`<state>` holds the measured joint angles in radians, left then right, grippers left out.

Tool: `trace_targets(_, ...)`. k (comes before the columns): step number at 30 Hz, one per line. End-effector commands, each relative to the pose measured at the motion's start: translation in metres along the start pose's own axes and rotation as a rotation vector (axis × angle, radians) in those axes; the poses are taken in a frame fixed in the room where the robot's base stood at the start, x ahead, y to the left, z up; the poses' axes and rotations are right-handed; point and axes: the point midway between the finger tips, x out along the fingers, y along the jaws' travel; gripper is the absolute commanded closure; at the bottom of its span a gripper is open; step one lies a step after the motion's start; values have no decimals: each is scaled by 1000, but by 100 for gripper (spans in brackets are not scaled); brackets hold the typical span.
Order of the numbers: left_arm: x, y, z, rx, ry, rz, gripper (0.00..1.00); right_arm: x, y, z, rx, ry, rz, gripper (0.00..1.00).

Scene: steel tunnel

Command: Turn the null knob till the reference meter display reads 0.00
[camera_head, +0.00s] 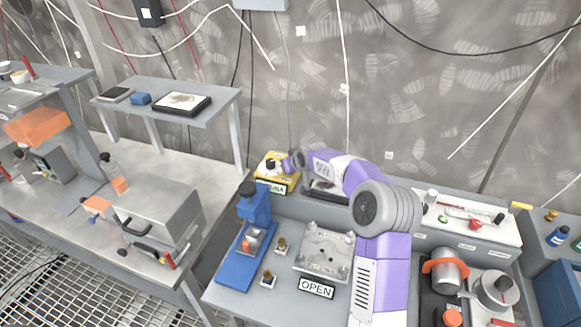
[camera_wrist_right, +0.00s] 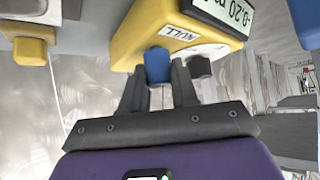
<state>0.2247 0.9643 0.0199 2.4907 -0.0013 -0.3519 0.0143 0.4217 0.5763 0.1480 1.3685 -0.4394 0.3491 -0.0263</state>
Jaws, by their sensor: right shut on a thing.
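The reference meter is a yellow box (camera_head: 268,163) at the back left of the work table, with a white display (camera_head: 271,187) on its front. In the right wrist view the yellow box (camera_wrist_right: 135,38) appears upside down. Its display (camera_wrist_right: 228,14) seems to read 0.20 with a unit; the sign is unclear. A blue knob (camera_wrist_right: 157,65) beside the NULL label (camera_wrist_right: 180,33) sits between my right gripper's fingers (camera_wrist_right: 158,86), which are shut on it. In the head view my right gripper (camera_head: 283,164) reaches the box, and the knob is hidden. My left gripper is out of view.
A dark knob (camera_wrist_right: 199,67) sits close beside the right finger. In the head view, a blue stand (camera_head: 251,215), a grey plate (camera_head: 324,251) and an OPEN sign (camera_head: 317,288) are in front of the meter. Cups and tools crowd the right side.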

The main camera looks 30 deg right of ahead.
Motion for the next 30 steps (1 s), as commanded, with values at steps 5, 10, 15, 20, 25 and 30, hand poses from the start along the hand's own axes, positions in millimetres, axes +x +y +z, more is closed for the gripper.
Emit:
trace_targets(5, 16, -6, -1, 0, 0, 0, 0, 2, -3, 2, 46, 2, 50, 100)
trace_targets(10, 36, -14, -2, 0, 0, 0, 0, 3, -4, 2, 122, 4, 127, 100)
trace_targets(15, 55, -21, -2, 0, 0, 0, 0, 4, -4, 2, 215, 3, 221, 100)
trace_targets(20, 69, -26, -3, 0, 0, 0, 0, 4, -4, 2, 314, 3, 323, 100)
trace_targets(25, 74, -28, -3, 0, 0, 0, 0, 2, -4, 0, 428, 0, 437, 100)
trace_targets(30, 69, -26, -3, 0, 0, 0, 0, 1, -4, -1, 530, -2, 539, 100)
